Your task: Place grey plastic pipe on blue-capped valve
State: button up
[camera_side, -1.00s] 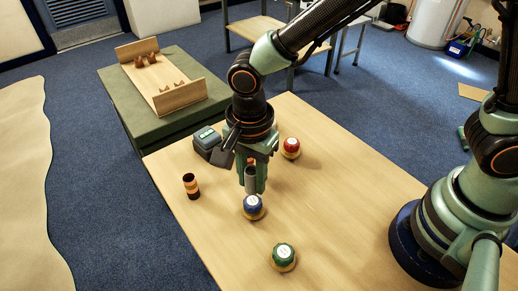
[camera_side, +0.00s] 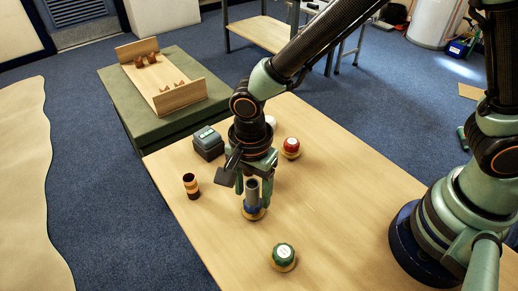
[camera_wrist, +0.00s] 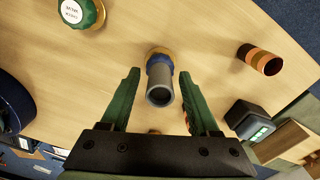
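The grey plastic pipe (camera_side: 253,190) stands upright on the blue-capped valve (camera_side: 251,212), covering most of the blue cap. In the wrist view the pipe (camera_wrist: 160,88) shows its open end toward the camera, with the blue cap and a wooden base (camera_wrist: 159,52) behind it. My gripper (camera_side: 254,203) is over the valve with one finger on each side of the pipe. In the wrist view my gripper (camera_wrist: 163,85) is open, with a clear gap between each finger and the pipe.
A green-capped valve (camera_side: 283,254) stands toward the front and a red-capped valve (camera_side: 291,146) behind. A striped orange and dark cylinder (camera_side: 190,186) and a dark box (camera_side: 208,143) stand at the left. A wooden rack (camera_side: 180,95) sits on the green side table.

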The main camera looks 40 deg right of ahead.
aim_at(252, 186)
notch_tip(252, 186, up, 12)
jog(key=shift+f, duration=0.25)
jog(key=d+r+n+t, duration=0.2)
jog(key=d+r+n, duration=0.2)
jog(key=d, duration=0.8)
jog(key=d+r+n+t, duration=0.3)
jog(key=d+n, duration=0.6)
jog(key=d, duration=0.3)
jog(key=shift+s+r+n+t, duration=0.25)
jog(key=shift+r+n+t, duration=0.05)
jog(key=shift+r, duration=0.2)
